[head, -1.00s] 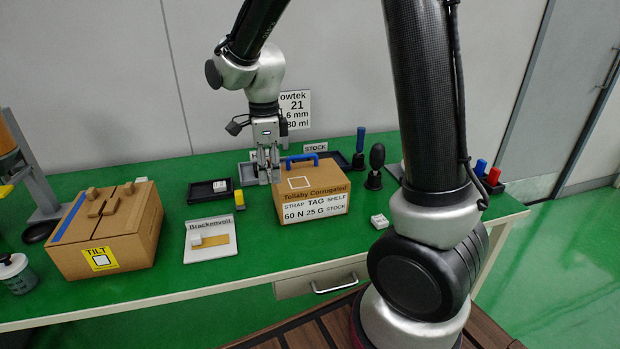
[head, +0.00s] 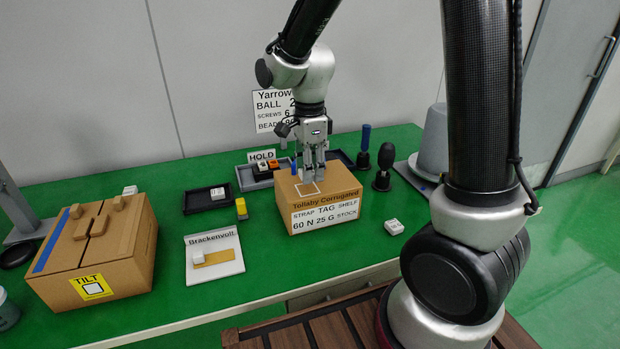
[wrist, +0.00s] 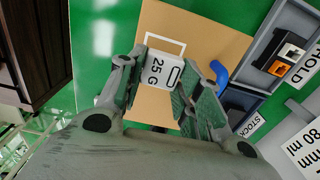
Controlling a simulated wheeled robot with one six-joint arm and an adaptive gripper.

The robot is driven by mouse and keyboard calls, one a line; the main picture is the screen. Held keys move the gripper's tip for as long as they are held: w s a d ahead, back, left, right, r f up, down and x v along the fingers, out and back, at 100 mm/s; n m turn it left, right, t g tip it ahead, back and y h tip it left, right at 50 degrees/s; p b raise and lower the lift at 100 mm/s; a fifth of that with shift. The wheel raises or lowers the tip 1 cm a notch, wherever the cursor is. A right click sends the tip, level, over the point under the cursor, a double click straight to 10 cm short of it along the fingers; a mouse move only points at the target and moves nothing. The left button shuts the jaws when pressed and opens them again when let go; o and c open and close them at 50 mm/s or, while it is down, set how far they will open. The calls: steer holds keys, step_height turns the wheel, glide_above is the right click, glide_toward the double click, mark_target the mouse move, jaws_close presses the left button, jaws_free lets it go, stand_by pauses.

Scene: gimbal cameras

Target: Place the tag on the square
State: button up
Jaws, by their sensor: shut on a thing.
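The carton (head: 330,217) stands on the green bench, with a white square outline (head: 303,190) on its tan top. My gripper (head: 313,178) is upright just above the carton top, behind the square. In the wrist view my gripper (wrist: 155,85) is shut on a white tag (wrist: 160,74) marked "25 G". The square outline shows just beyond the tag in the wrist view (wrist: 181,45), partly covered by it. Whether the tag touches the carton I cannot tell. The fingers mostly hide the tag in the head view.
A HOLD tray (head: 262,176) and a dark tray (head: 208,198) stand left. A TILT box (head: 95,250) and Brackenvolt board (head: 214,258) stand further left.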

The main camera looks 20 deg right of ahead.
steer(key=shift+f, duration=1.5)
steer(key=o, duration=0.9)
steer(key=shift+f, duration=0.1)
steer(key=shift+c, duration=0.2)
step_height(320, 180, up, 11)
steer(key=shift+r, duration=0.15)
steer(key=s+d+r+n+t, duration=0.2)
steer(key=s+d+r+n, duration=0.1)
steer(key=s+d+n, duration=0.4)
steer(key=s+d+r+n+t, duration=0.2)
steer(key=s+d+n, duration=0.5)
steer(key=s+n, duration=0.4)
steer(key=shift+v, duration=1)
